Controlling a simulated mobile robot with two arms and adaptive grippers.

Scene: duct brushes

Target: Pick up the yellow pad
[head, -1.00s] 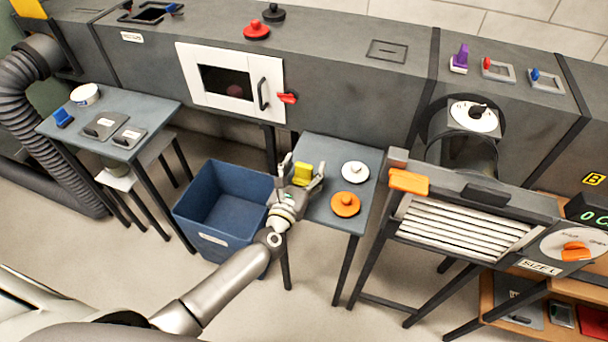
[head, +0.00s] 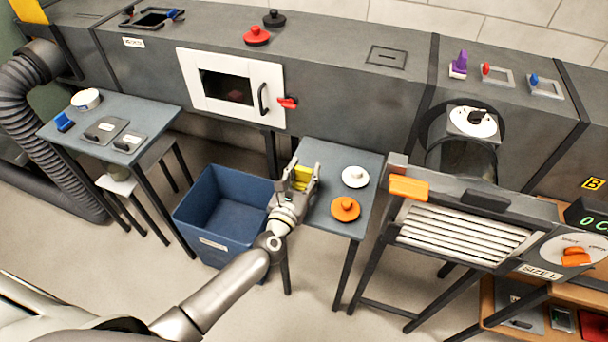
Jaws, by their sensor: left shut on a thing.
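The yellow pad (head: 302,176) is at the left end of the small grey table (head: 325,217) in the middle of the head view. My left gripper (head: 302,178) is shut on the yellow pad, with a finger on either side of it. The fingers hide part of the pad. I cannot tell whether the pad still touches the tabletop. My right gripper is not in view.
An orange knobbed disc (head: 345,208) and a white knobbed disc (head: 355,177) lie on the same table, right of the gripper. A blue bin (head: 222,168) stands just left of the table. The grey duct (head: 350,85) runs behind, with a red-handled door (head: 228,84).

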